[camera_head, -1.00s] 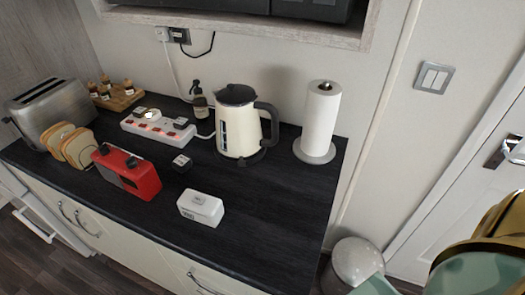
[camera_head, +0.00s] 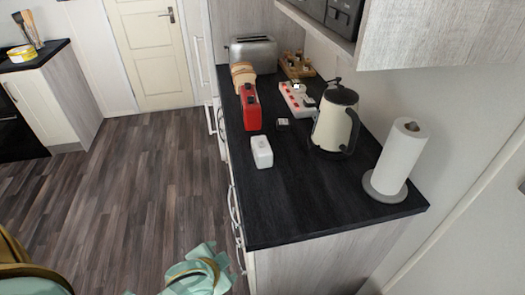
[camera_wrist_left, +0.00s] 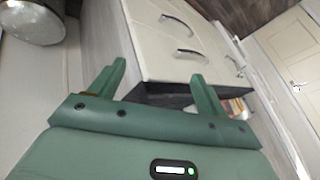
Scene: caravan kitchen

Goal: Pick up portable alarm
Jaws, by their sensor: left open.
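A small white box (camera_head: 261,151) stands on the dark counter, near its left edge in the head view; it may be the portable alarm, but I cannot read its label. A red device with dark knobs (camera_head: 250,107) stands just behind it. My left gripper (camera_wrist_left: 158,72) is open and empty in the left wrist view, its two green fingers spread before the cabinet fronts. Teal parts of my arm show low in the head view, below and left of the counter, apart from the white box. The white box does not show in the wrist view. My right gripper is not in view.
A cream kettle (camera_head: 334,119) and a paper towel roll (camera_head: 397,158) stand right of the white box. A power strip (camera_head: 296,99), toaster (camera_head: 252,51) and small dark-and-white block (camera_head: 283,123) lie farther back. The counter's front part (camera_head: 300,205) is clear. Drawer handles (camera_head: 233,205) stick out left.

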